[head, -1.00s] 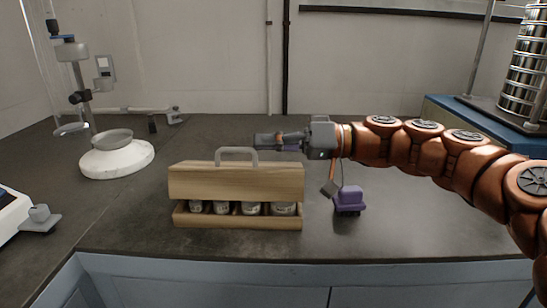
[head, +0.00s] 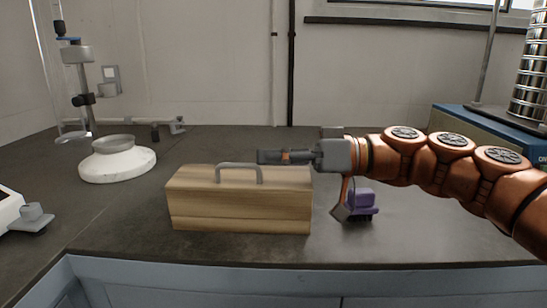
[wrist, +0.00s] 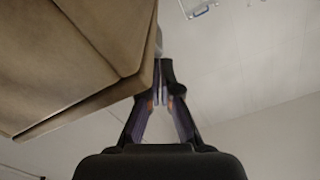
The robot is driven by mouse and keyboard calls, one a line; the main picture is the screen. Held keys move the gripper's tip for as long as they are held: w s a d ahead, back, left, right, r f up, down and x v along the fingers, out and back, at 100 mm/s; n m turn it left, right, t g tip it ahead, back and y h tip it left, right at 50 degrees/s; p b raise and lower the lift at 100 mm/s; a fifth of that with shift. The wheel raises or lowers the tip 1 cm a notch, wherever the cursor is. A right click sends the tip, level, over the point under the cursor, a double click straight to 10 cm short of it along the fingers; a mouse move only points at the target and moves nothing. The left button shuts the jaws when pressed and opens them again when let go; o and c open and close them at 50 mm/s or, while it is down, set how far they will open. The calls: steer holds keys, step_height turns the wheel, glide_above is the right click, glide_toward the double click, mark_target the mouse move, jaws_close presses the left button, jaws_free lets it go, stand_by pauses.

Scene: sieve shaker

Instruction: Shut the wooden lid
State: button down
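The wooden lid (head: 205,182) is down on its wooden box (head: 240,220) on the dark bench. No open gap shows along the front, and the contents are hidden. A grey handle (head: 240,168) stands up from the lid's top. My gripper (head: 268,157) reaches in from the right, just above and behind the lid by the handle. Its fingers lie close together with nothing between them. In the wrist view my fingertips (wrist: 164,88) are nearly together, beside the lid's wood (wrist: 75,50) at left. I cannot tell whether they touch it.
A purple object (head: 361,203) stands right of the box, under my wrist. A white round base with a grey dish (head: 117,160) is at left, near a clamp stand (head: 83,99). A blue unit (head: 490,134) carries stacked sieves at right. The bench behind the box is clear.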

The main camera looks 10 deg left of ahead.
steer(key=shift+d, duration=0.15)
steer(key=w+d, duration=0.1)
steer(key=d, duration=0.8)
steer(key=s+a+r+m+h+p, duration=0.1)
steer(key=s+r+m+h+p, duration=0.2)
steer(key=s+p, duration=0.4)
steer(key=s+a+r+h+p, duration=0.1)
steer(key=s+r+h+p, duration=0.3)
steer(key=p, duration=0.6)
steer(key=s+d+m+h+p, duration=0.5)
steer(key=s+d+p, duration=0.2)
steer(key=d+p, duration=0.3)
steer(key=s+d+f+m+h+p, duration=0.1)
steer(key=s+d+m+h+p, duration=0.4)
steer(key=s+d+p, duration=0.3)
steer(key=d+m+p, duration=0.1)
steer(key=d+p, duration=0.1)
steer(key=p, duration=0.1)
steer(key=shift+f+t+h, duration=0.2)
steer(key=shift+t+h, duration=0.1)
